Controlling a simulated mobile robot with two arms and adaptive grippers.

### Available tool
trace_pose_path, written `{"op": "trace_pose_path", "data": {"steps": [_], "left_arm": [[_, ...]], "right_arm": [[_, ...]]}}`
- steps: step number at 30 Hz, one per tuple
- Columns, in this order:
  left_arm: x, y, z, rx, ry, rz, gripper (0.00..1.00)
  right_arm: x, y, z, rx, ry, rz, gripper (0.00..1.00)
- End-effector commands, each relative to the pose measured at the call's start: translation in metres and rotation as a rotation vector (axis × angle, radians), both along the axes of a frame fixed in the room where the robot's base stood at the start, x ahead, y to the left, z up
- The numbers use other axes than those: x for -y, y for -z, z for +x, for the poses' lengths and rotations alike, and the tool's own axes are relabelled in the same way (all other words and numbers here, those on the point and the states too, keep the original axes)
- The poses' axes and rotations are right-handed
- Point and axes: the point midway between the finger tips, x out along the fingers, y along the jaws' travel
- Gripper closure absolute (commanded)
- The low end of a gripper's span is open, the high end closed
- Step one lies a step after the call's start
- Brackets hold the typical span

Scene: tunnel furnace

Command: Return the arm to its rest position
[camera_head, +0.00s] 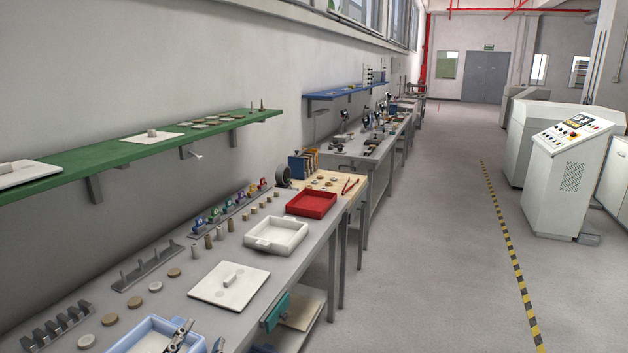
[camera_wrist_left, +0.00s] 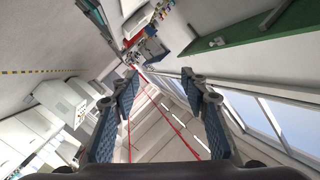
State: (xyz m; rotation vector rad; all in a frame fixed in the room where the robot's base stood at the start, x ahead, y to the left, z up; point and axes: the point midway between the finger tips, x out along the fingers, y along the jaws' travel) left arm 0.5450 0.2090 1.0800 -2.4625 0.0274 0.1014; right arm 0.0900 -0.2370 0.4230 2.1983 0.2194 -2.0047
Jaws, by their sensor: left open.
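My left gripper (camera_head: 200,340) shows at the bottom edge of the head view, in front of the right end of the light blue tray (camera_head: 128,340). Only its finger parts show there; the rest of the arm is out of the frame. In the left wrist view the two blue-padded fingers of my left gripper (camera_wrist_left: 160,85) stand wide apart with nothing between them. That view is tilted and looks out into the room. I cannot tell the gripper's height above the tray. My right gripper is not in view.
The grey workbench (camera_head: 190,318) holds a white lid (camera_head: 208,290), a white tray (camera_head: 262,247), a red tray (camera_head: 311,215) and several small parts. A green shelf (camera_head: 115,155) juts from the wall above. The floor aisle (camera_head: 430,270) on the right is clear, with a control console (camera_head: 566,180) beyond.

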Motion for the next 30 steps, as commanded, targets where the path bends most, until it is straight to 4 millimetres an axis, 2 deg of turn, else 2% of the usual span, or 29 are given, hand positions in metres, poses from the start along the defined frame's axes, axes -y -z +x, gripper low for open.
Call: {"op": "trace_pose_path", "data": {"steps": [1, 3, 6, 9, 12, 15, 19, 26, 30], "left_arm": [[-0.011, 0.035, -0.017, -0.126, -0.058, -0.07, 0.59], [-0.021, 0.081, -0.044, -0.296, -0.125, -0.151, 0.59], [-0.025, 0.135, -0.09, -0.52, -0.199, -0.242, 0.59], [-0.022, 0.173, -0.136, -0.707, -0.247, -0.31, 0.59], [-0.015, 0.199, -0.178, -0.863, -0.279, -0.36, 0.59], [-0.007, 0.217, -0.218, -1.0, -0.299, -0.4, 0.59], [0.005, 0.232, -0.266, -1.163, -0.315, -0.443, 0.59], [0.007, 0.296, -0.253, -1.19, -0.321, -0.433, 0.59], [0.008, 0.346, -0.251, -1.21, -0.324, -0.428, 0.59]], "right_arm": [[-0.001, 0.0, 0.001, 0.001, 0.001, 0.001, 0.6], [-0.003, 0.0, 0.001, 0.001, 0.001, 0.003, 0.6], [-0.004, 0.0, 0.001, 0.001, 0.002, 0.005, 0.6], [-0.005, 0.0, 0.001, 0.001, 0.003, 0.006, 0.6], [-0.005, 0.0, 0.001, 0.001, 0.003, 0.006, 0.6], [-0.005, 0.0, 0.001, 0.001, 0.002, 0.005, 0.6], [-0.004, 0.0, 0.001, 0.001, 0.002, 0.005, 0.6], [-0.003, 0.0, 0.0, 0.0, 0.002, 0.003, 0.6], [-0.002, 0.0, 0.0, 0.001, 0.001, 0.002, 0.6]]}}
